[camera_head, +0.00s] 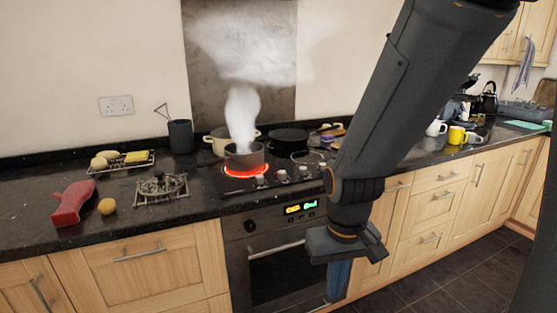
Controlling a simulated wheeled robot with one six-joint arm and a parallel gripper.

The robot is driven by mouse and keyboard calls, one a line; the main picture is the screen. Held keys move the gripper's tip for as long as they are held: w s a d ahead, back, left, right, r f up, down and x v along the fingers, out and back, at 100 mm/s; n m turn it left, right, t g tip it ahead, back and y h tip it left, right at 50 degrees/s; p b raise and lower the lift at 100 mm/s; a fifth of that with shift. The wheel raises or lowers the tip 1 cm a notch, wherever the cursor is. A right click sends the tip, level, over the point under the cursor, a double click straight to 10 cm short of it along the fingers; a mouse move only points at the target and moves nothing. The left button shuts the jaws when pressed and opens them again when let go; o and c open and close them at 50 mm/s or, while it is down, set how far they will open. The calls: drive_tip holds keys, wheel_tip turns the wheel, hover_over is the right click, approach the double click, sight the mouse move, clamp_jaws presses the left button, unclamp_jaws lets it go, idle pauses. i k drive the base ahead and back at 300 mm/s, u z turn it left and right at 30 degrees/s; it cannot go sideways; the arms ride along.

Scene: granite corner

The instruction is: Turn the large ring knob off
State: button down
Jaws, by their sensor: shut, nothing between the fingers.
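A cooking ring (246,174) glows red-orange under a dark saucepan (244,158) on the hob, and thick white steam rises from the pan. A row of small knobs (281,176) runs along the hob's front right; which one belongs to the large ring I cannot tell. My gripper (338,262) hangs low in front of the oven's right side, below and to the right of the knobs, apart from them. It is shut and empty; its fingertips are hard to make out. My arm hides part of the counter behind it.
A cream pot (219,143) and a black pan (288,138) stand at the hob's back. A pan support (160,189), a red object (72,203) and a yellow fruit (107,206) lie left. Mugs (457,135) stand right. The oven display (301,208) is lit.

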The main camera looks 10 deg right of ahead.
sight(281, 175)
drive_tip(key=k, duration=0.6)
drive_tip(key=u, duration=0.55)
drive_tip(key=i, duration=1)
drive_tip(key=z, duration=0.7)
drive_tip(key=i, duration=0.5)
drive_tip(key=z, duration=0.55)
